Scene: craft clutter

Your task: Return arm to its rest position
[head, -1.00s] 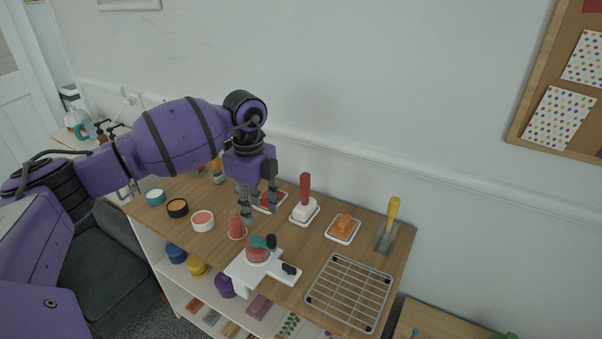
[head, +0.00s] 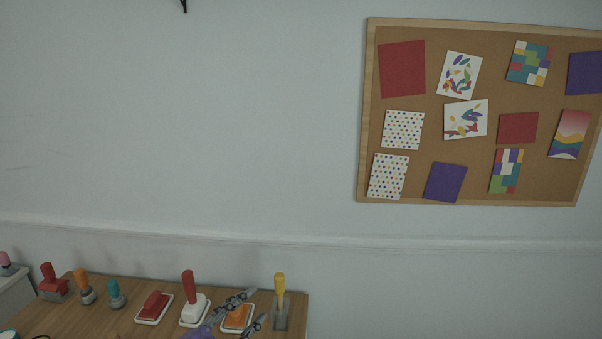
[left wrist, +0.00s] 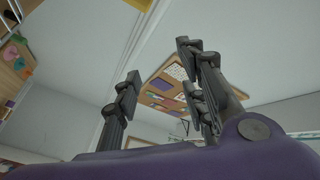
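My left gripper (head: 256,306) shows at the bottom of the head view, with its grey fingers spread apart and pointing up and to the right. It appears in front of the table's back row, partly covering an orange block on a white tray (head: 238,319). In the left wrist view my left gripper (left wrist: 161,74) is open, with nothing between the fingers and the ceiling, wall and pinboard beyond. Most of the left arm is out of the head view. My right gripper is in neither view.
The wooden table (head: 140,283) holds a yellow-handled scraper (head: 279,290), a red-handled white block (head: 190,295), a red block on a tray (head: 153,307) and several stamps at left. A pinboard (head: 480,190) hangs on the wall. The space above the table is clear.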

